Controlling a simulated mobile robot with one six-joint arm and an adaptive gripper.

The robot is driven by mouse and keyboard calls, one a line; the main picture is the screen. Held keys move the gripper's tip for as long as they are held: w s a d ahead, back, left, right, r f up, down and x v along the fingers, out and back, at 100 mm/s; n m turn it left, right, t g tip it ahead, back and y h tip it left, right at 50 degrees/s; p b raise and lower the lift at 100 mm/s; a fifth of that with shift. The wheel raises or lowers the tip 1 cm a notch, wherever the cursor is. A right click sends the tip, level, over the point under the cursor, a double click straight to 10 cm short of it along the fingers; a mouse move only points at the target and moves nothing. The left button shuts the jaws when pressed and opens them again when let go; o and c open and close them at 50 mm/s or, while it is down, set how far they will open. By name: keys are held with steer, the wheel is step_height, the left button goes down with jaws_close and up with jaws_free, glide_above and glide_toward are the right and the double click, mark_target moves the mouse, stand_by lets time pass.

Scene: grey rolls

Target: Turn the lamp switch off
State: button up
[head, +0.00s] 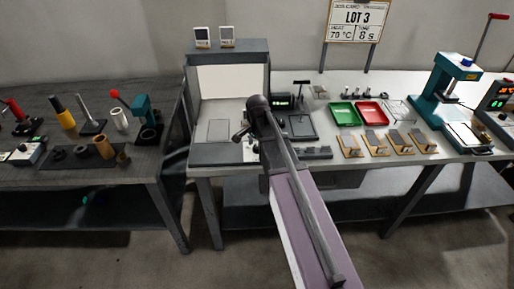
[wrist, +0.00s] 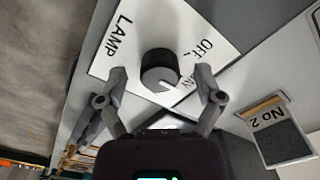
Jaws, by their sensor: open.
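The lamp switch is a black round knob with a grey face (wrist: 158,76) on a white plate (wrist: 145,25) marked LAMP. A white pointer line on the knob points to the lower right in the wrist view, toward a partly hidden word that ends in "AY". The word OFF stands to the upper right of the knob. My gripper (wrist: 162,86) is open, with one finger at the left and one at the right of the knob. I cannot tell whether they touch it. In the head view my gripper (head: 243,135) is over the front of the light booth, and the knob is hidden.
A white-lined booth (head: 232,82) stands behind my gripper. A green tray (head: 345,113) and a red tray (head: 371,112) lie to the right. In the wrist view a card marked No 2 (wrist: 270,118) lies at the lower right.

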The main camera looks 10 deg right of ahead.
steer(key=shift+c, duration=0.3)
steer(key=c, duration=1.1)
steer(key=shift+n, duration=0.4)
steer(key=n, duration=1.1)
